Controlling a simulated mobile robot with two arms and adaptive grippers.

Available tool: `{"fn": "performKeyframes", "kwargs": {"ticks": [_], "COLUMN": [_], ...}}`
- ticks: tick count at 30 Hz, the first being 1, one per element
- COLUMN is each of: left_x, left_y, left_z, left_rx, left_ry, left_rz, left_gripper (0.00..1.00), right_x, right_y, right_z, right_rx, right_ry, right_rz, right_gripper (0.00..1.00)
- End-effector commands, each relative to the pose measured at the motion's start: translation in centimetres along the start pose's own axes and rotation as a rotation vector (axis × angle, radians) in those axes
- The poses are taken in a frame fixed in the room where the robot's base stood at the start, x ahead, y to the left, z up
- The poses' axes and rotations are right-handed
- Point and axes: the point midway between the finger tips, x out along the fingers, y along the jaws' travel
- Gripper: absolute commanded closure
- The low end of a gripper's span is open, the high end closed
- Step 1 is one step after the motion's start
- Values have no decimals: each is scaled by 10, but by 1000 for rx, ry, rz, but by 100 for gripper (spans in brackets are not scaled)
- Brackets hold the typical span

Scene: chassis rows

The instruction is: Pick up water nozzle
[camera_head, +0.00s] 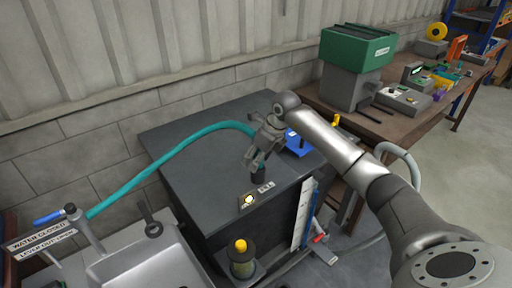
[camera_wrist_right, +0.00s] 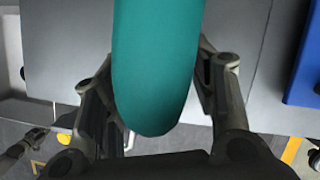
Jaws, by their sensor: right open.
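The teal hose (camera_head: 165,164) arches from the tap at the left across the dark cabinet top to my right gripper (camera_head: 260,152). The water nozzle at its end is mostly hidden by the gripper; a dark cylindrical piece (camera_head: 258,168) shows just below the fingers. In the right wrist view, a thick teal rounded piece (camera_wrist_right: 156,70) hangs between the two fingers of my right gripper (camera_wrist_right: 157,85). The fingers are open on either side of it, and I cannot tell whether either touches it. My left gripper is in neither view.
The dark cabinet (camera_head: 190,135) has a lit button (camera_head: 249,200) at its front edge. A blue item (camera_head: 298,144) lies right of the gripper. A metal sink (camera_head: 150,262) stands front left. A workbench (camera_head: 395,128) with a green-topped machine (camera_head: 357,55) stands behind right.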

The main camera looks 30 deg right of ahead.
Motion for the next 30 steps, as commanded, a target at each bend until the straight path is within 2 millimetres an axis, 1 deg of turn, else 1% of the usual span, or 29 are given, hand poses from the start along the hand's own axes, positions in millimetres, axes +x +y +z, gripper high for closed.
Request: {"fn": "performKeyframes", "kwargs": {"ticks": [2, 6, 7, 18, 19, 26, 30], "left_x": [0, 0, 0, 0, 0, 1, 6], "left_y": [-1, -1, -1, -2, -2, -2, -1], "left_z": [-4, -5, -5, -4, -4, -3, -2], "left_rx": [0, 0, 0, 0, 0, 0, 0], "left_ry": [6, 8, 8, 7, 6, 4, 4], "left_rz": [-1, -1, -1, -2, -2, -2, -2], "left_gripper": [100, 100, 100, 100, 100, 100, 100], "right_x": [1, 1, 1, 1, 1, 0, -11], "right_y": [0, 0, 0, 0, 0, -1, -1], "right_z": [0, 0, 0, 0, 0, 1, 6], "right_rx": [0, 0, 0, 0, 0, 0, -1], "right_ry": [-1, -1, -1, -1, -1, -3, -6], "right_rz": [0, -1, -1, -1, -1, -1, -2], "right_gripper": [48, 48, 50, 98, 100, 100, 100]}}
